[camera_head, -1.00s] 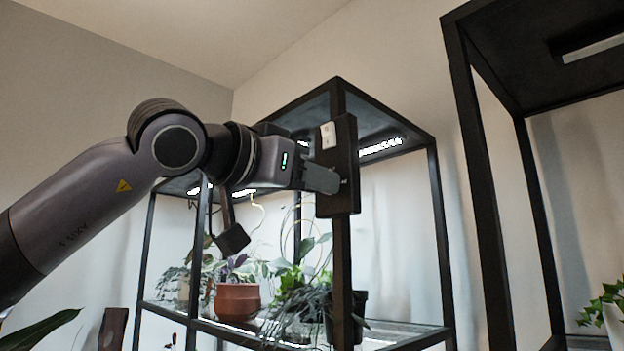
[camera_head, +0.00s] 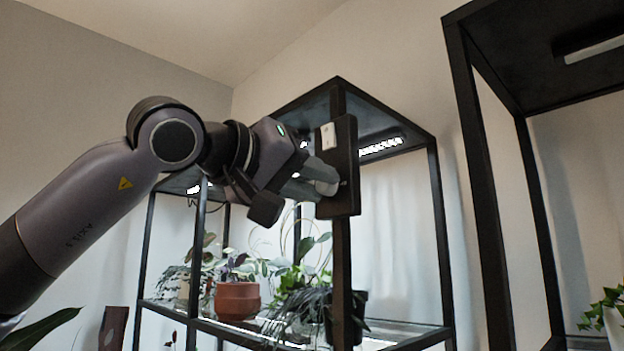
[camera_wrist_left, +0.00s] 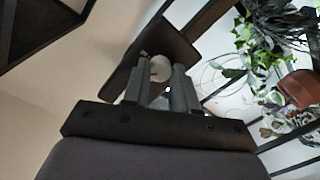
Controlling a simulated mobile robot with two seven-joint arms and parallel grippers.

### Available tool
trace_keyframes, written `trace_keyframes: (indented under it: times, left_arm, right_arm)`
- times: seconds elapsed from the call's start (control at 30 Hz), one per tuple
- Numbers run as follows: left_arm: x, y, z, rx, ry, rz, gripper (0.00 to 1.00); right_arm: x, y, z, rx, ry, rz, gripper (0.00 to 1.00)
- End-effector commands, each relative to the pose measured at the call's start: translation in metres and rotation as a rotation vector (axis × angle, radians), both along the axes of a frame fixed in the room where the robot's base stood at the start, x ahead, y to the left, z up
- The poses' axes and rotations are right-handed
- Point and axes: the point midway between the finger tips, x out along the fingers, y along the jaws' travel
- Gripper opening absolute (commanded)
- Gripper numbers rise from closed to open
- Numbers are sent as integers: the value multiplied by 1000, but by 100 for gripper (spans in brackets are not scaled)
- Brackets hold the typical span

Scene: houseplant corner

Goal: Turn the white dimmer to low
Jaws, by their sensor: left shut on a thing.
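The white dimmer (camera_head: 327,177) is a round knob on a dark panel (camera_head: 346,150) fixed to the front post of the black shelf frame. A small white switch or label (camera_head: 328,135) sits above it on the panel. My left gripper (camera_head: 318,180) is shut on the dimmer, its wrist rolled to a slant. In the left wrist view the white knob (camera_wrist_left: 160,68) shows between the two grey fingers (camera_wrist_left: 161,88), with a small reddish mark on its face. The fingers partly cover the knob in the head view. My right gripper is not in view.
The black plant shelf (camera_head: 439,230) holds a terracotta pot (camera_head: 237,300) and several leafy plants below my gripper. Another black frame (camera_head: 482,190) stands at the right, with a white-potted plant (camera_head: 612,318). Lit lamps hang under the shelf top.

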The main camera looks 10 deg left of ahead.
Motion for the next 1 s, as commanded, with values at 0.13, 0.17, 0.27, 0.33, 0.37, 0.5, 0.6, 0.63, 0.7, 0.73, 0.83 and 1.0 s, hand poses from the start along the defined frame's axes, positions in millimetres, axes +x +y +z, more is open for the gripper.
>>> trace_keyframes:
  times: [0.13, 0.17, 0.27, 0.33, 0.37, 0.5, 0.6, 0.63, 0.7, 0.73, 0.83, 1.0]
  left_arm:
    - [0, 0, 0, -118, 78, 0, 0]
    - [0, 0, 0, -142, 94, 1, 0]
    - [0, 0, 0, -221, 147, 1, 0]
    - [0, 0, 0, -276, 183, 0, 0]
    - [0, 0, 0, -299, 199, 0, 0]
    - [0, 0, 0, -410, 272, 1, 0]
    - [1, 0, 0, -490, 325, 0, 0]
    - [1, 1, 0, -514, 341, 0, 0]
    - [1, 1, 0, -569, 377, 1, 0]
    - [1, 1, 0, -593, 393, 2, 0]
    - [1, 1, 0, -672, 445, 1, 0]
    - [1, 1, 0, -807, 535, 1, 0]
  right_arm:
    - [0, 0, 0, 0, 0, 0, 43]
    - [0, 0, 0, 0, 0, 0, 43]
    - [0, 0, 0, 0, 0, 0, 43]
    - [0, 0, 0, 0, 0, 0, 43]
    - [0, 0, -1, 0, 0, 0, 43]
    - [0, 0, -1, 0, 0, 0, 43]
    - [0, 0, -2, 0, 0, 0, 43]
    - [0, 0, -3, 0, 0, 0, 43]
    - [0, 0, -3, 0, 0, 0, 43]
    - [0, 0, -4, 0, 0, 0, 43]
    - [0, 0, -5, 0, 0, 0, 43]
    - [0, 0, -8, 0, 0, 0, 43]
